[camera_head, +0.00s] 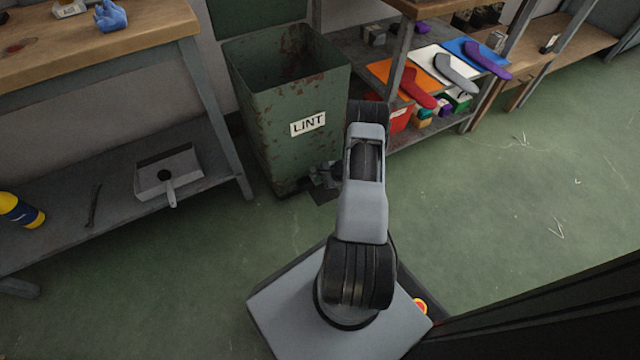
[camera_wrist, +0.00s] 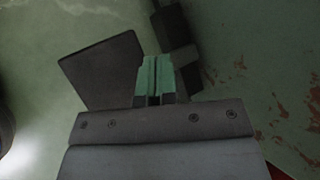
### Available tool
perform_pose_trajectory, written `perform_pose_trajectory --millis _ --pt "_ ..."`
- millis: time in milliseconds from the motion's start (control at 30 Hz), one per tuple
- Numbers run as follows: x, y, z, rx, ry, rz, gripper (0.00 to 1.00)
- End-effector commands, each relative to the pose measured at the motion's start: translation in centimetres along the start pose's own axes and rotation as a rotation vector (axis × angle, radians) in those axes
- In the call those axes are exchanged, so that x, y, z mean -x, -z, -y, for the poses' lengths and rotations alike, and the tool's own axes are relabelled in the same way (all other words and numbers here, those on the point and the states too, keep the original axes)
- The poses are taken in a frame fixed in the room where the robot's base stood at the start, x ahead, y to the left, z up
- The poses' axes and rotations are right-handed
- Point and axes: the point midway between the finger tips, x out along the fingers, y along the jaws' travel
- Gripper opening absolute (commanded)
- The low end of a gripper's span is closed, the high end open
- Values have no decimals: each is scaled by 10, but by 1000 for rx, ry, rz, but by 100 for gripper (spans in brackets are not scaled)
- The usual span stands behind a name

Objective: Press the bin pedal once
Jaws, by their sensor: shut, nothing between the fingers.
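The green, rusty bin (camera_head: 285,125) labelled LINT stands on the floor left of my arm. Its mouth is open, and a green panel that looks like its raised lid (camera_head: 258,14) stands behind it. The dark pedal plate (camera_head: 322,195) is low at the bin's front right corner. In the wrist view the pedal plate (camera_wrist: 105,72) lies left of the fingertips, and the bin's rusty side (camera_wrist: 245,85) is at the right. My gripper (camera_wrist: 155,72) is shut and empty, with green fingertips close beside the plate. Contact cannot be told. In the head view my gripper (camera_head: 323,176) is partly hidden by my arm.
A workbench (camera_head: 110,40) with a lower shelf holding a dustpan (camera_head: 170,172) stands at the left. A shelf unit (camera_head: 400,135) with coloured sock forms stands right of the bin.

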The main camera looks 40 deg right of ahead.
Motion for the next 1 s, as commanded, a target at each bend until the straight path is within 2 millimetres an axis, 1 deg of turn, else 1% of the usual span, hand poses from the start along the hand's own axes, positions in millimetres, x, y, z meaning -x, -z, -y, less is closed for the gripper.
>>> perform_pose_trajectory --millis 333,467,800,1000 --pt "3 -2 3 2 3 0 0" --pt "9 -6 8 1 5 -1 0" --pt "32 -22 24 1 5 -1 0" --pt "36 -25 27 2 4 -1 0"
